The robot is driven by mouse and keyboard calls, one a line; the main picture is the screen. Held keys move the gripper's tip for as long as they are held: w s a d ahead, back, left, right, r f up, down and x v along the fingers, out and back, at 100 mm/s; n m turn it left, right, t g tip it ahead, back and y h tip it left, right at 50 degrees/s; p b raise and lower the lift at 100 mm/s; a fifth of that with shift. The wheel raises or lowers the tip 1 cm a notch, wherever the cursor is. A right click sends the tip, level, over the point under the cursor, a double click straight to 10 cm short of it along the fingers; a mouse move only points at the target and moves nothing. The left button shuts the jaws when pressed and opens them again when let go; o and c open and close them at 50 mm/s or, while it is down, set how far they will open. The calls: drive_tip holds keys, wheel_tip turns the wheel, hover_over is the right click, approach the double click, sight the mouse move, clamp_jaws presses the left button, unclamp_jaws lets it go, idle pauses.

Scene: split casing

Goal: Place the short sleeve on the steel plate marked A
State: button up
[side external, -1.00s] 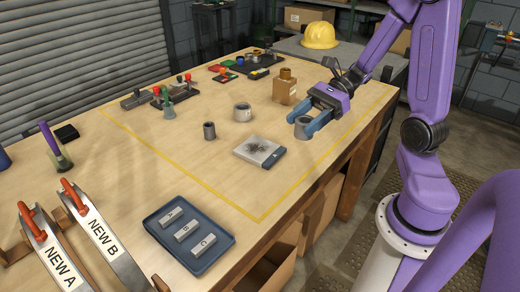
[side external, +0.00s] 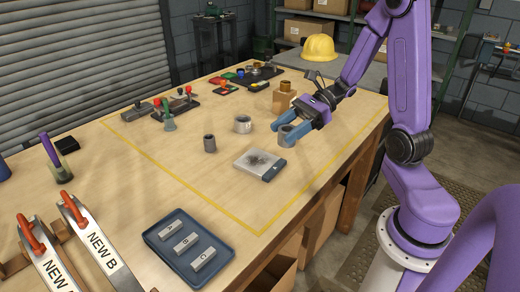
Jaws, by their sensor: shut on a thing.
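My gripper (side external: 288,127) is shut on a grey hollow sleeve (side external: 287,138), with a blue finger on each side of it. The sleeve is upright; I cannot tell whether it is clear of the table. A wider, light grey ring-like sleeve (side external: 242,124) and a narrow dark grey sleeve (side external: 209,143) stand to its left. The steel plate marked A (side external: 171,228) lies in the blue tray (side external: 216,272) at the front, in line with plates marked B (side external: 186,242) and C (side external: 205,258).
A tan block (side external: 283,102) stands behind my gripper. Clamps labelled NEW B (side external: 98,245) and NEW A (side external: 45,265) are at front left. The wood between sleeves and tray is mostly clear.

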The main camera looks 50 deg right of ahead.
drive_tip(key=w+f, duration=0.4)
drive_tip(key=w, duration=0.1)
drive_tip(key=w+f, duration=0.2)
drive_tip(key=w, duration=0.1)
drive_tip(key=shift+w+d+f, duration=0.2)
drive_tip(key=shift+d+f, duration=0.1)
drive_tip(key=shift+w+f, duration=0.45)
drive_tip(key=shift+f, duration=0.15)
drive_tip(key=shift+w+f, duration=0.15)
drive_tip(key=shift+f, duration=1.45)
drive_tip(key=o, duration=1.3)
drive_tip(key=shift+f, duration=0.15)
drive_tip(key=shift+o, duration=0.2)
